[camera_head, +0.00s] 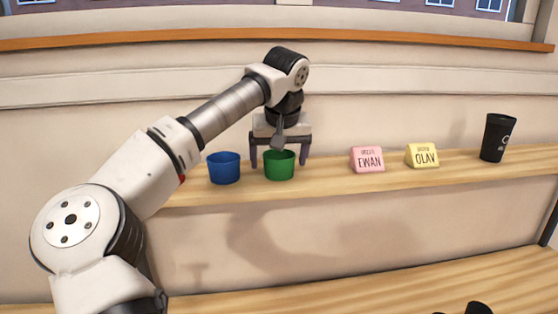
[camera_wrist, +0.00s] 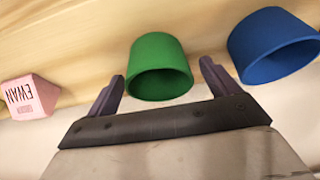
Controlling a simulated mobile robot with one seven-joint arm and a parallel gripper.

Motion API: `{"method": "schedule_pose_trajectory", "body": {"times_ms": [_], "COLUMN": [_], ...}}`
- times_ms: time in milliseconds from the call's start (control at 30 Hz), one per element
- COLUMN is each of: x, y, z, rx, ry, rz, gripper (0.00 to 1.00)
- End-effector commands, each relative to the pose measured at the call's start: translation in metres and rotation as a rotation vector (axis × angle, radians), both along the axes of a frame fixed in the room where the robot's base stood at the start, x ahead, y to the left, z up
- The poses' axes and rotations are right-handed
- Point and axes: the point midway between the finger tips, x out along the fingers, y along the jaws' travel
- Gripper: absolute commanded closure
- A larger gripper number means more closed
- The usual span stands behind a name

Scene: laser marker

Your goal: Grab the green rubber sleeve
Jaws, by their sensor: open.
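The green rubber sleeve (camera_head: 280,165) is a short open-topped cup shape standing on the wooden shelf, and it also shows in the wrist view (camera_wrist: 158,65). My gripper (camera_head: 280,160) is above and around it, pointing down, with one finger at each side. In the wrist view my gripper (camera_wrist: 163,80) has its purple fingers spread wide, with the sleeve in line with the gap between them. I see a gap between each finger and the sleeve. Whether the fingers reach fully down beside its wall is hard to tell.
A blue sleeve (camera_head: 224,168) stands close to the left of the green one in the head view. A pink EWAN block (camera_head: 368,159), a yellow OLAV block (camera_head: 422,155) and a black cup (camera_head: 496,138) stand to the right. The shelf (camera_head: 325,168) is bare between the green sleeve and the pink block.

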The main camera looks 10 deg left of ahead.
Motion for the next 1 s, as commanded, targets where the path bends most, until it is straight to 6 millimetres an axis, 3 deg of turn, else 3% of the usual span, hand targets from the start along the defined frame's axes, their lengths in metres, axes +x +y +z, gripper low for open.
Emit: {"method": "schedule_pose_trajectory", "body": {"times_ms": [233, 600, 867, 1000], "x": [0.001, 0.000, 0.001, 0.001], "y": [0.000, 0.000, 0.000, -0.001], "z": [-0.002, -0.001, 0.001, 0.011], "rx": [0.000, 0.000, 0.001, 0.002], "ry": [-0.001, -0.001, -0.002, -0.004], "rz": [0.000, 0.000, 0.000, 0.000], "gripper": [0.13, 0.60, 0.60, 0.60]}}
